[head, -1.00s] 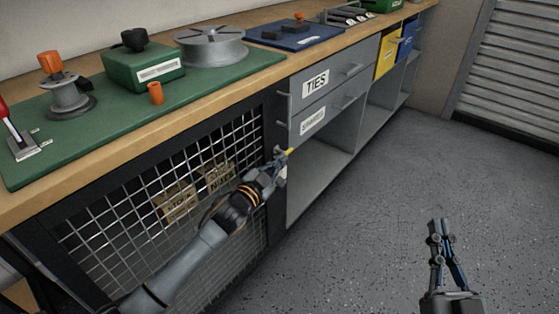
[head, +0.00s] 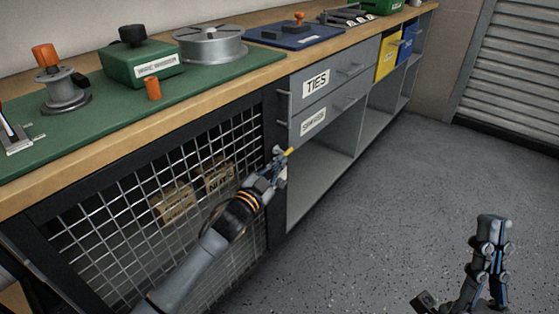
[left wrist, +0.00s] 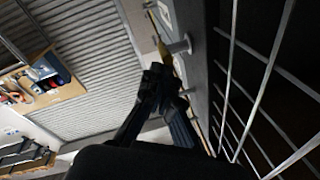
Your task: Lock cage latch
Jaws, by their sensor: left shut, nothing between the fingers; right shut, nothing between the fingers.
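The cage (head: 150,225) is a wire-mesh door in a black frame under the bench, and it looks closed. Its latch (head: 289,152) shows as a small yellow-tipped part at the right edge of the frame. My left gripper (head: 279,160) is shut and empty, with its fingertips right at the latch; I cannot tell whether they touch. In the left wrist view a yellow bar of the latch (left wrist: 164,52) runs just beyond the shut fingertips (left wrist: 157,78), beside a grey post. My right gripper (head: 493,222) is shut and empty over the floor, away from the cage.
Boxes (head: 175,203) lie behind the mesh. Grey drawers (head: 316,83) and an open shelf (head: 320,175) adjoin the cage on the right. The bench top (head: 110,148) above carries a green mat with a reel and a green box. The floor (head: 400,200) is clear.

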